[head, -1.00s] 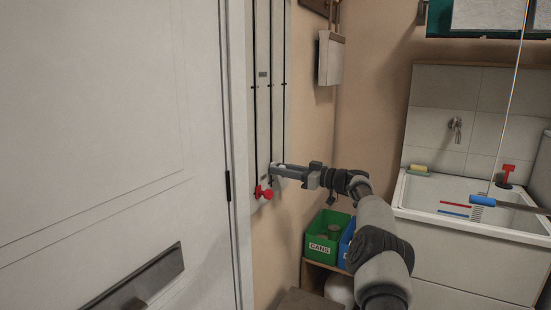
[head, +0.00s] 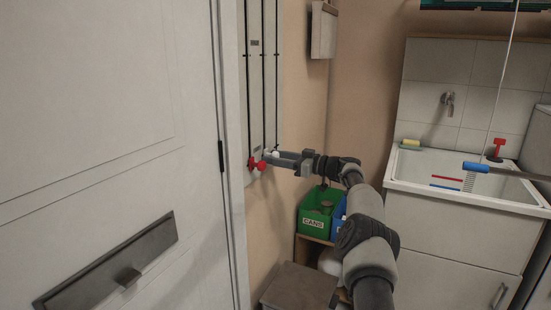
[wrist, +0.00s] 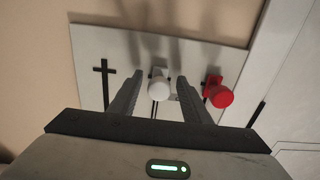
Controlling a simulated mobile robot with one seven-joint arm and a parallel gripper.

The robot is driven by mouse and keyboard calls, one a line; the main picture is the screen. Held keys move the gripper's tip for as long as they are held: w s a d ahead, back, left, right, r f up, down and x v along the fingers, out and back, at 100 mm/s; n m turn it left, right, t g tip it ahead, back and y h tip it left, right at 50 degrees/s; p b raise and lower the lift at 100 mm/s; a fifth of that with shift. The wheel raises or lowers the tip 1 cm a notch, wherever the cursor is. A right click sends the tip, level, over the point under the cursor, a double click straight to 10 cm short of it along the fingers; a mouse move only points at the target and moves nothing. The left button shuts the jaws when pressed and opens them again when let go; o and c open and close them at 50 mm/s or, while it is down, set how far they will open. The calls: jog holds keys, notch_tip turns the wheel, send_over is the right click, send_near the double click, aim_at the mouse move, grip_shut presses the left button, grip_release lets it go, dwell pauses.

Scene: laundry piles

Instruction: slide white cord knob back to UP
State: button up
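The white knob (head: 276,153) is on a pale wall board (head: 257,90) with several dark vertical cords, close to the board's lower end. A red knob (head: 258,164) is just left of it and slightly lower. My gripper (head: 273,157) reaches in from the right at knob height. In the wrist view my gripper (wrist: 160,76) is open, with one finger on each side of the white knob (wrist: 158,88). Small gaps show between fingers and knob. The red knob (wrist: 218,92) is outside the right finger. Any UP marking is not readable.
The door (head: 110,130) stands close on the left. A green CANS bin (head: 322,212) sits below my arm, with a brown box (head: 298,287) lower down. A sink (head: 470,180) is at the right. In the wrist view, a black cross-shaped piece (wrist: 104,80) is left of the fingers.

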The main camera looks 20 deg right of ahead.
jog(key=shift+d+r, duration=0.1)
jog(key=shift+r, duration=0.05)
jog(key=shift+s+d, duration=0.2)
jog(key=shift+d, duration=0.05)
jog(key=p+v, duration=0.1)
jog(key=v, duration=1.5)
jog(key=shift+s, duration=0.3)
